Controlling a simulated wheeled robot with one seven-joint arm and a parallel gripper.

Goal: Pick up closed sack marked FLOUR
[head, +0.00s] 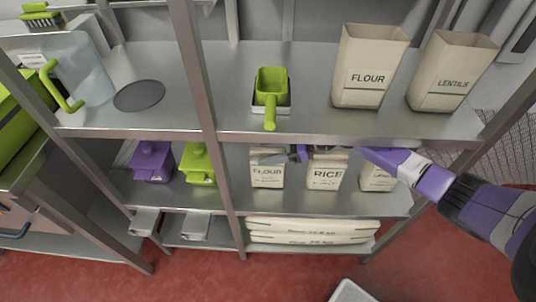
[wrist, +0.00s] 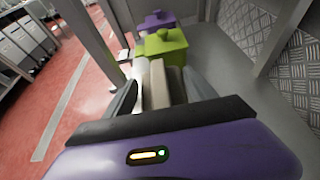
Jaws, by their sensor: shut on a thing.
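The closed sack marked FLOUR (head: 267,177) is beige and upright on the middle shelf, left of the RICE sack. My gripper (head: 273,157) reaches in from the right, under the upper shelf, and is shut on the upper part of the FLOUR sack. In the wrist view the beige sack (wrist: 159,85) sits between the two dark fingers (wrist: 156,92). The sack's base appears to be at shelf level; I cannot tell whether it touches. The upper shelf edge partly hides my gripper and the sack's top.
The RICE sack (head: 326,172) stands close on the right, with another sack (head: 378,179) beyond. Lime (head: 199,167) and purple (head: 151,164) tubs stand left, past an upright post. An open FLOUR sack (head: 368,75) and LENTILS sack (head: 448,75) stand on the upper shelf (head: 325,122).

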